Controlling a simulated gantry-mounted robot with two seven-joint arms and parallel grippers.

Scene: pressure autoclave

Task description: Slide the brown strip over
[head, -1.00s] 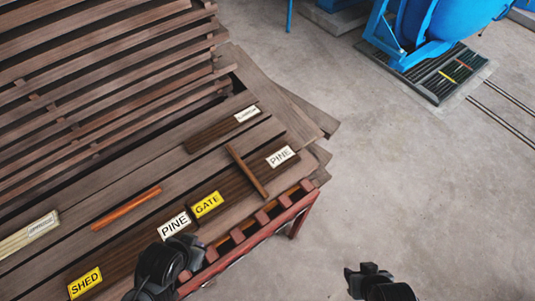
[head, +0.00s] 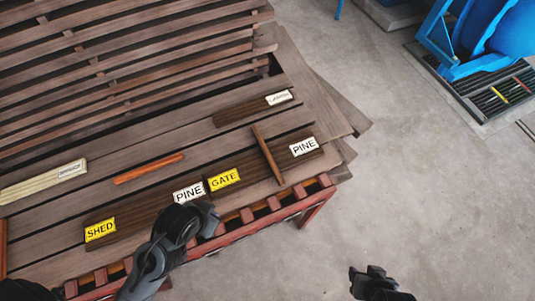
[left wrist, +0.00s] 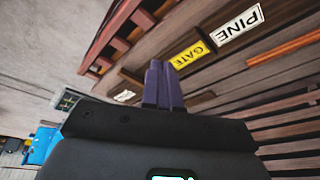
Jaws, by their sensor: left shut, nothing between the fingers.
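A thin brown strip (head: 268,155) lies across the planks of the wooden slatted stack, between a yellow GATE label (head: 224,180) and the right-hand white PINE label (head: 304,147). My left gripper (head: 205,214) is at the stack's near edge, just below the left-hand PINE label (head: 189,192) and left of the strip, apart from it. In the left wrist view its fingers (left wrist: 160,82) are together and empty, near the GATE label (left wrist: 188,55).
An orange-brown strip (head: 148,169) lies on the planks, left of the brown one. A pale bundle (head: 42,182) and a SHED label (head: 100,230) are further left. A red slotted rail (head: 248,216) runs along the near edge. Blue machinery (head: 462,40) stands far right, beyond open floor.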

